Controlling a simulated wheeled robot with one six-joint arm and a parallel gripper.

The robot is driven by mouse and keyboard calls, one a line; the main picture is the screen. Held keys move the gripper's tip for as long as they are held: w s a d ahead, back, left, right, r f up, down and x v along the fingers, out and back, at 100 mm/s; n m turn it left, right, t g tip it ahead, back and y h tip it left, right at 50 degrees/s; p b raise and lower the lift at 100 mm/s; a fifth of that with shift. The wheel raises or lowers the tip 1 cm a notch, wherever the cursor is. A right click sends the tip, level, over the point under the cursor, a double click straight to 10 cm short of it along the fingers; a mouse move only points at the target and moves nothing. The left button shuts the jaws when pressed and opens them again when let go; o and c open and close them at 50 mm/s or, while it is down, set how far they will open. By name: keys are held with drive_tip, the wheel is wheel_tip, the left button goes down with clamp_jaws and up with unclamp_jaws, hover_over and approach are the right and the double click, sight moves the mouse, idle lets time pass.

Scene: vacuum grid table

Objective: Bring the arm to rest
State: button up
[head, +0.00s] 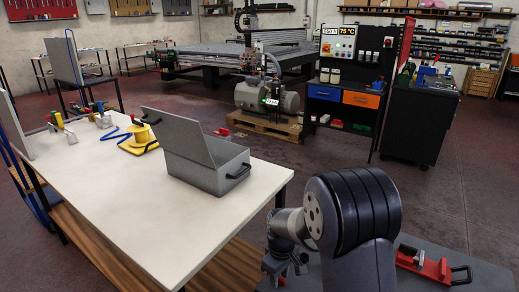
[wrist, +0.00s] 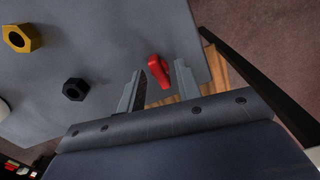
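My gripper (wrist: 158,80) shows in the wrist view with its two grey fingers apart. A red piece (wrist: 158,71) appears between the fingers, with a gap to the right finger. I cannot tell whether it touches the left one. My arm is folded at the lower right of the head view. The gripper's fingers cannot be made out there. Below the gripper in the wrist view is a grey surface (wrist: 100,40) with a yellow nut (wrist: 18,38) and a black nut (wrist: 75,89) on it.
A red clamp fixture (head: 428,266) lies on a grey surface at the lower right. A workstation (head: 345,95) and open floor lie beyond.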

drive_tip(key=m, duration=0.4)
drive_tip(key=m+p, duration=0.1)
drive_tip(key=m, duration=0.7)
drive_tip(key=shift+p, duration=0.4)
drive_tip(key=m+p, duration=0.1)
drive_tip(key=m, duration=0.2)
drive_tip(key=shift+m, duration=0.4)
drive_tip(key=shift+r, duration=1.25)
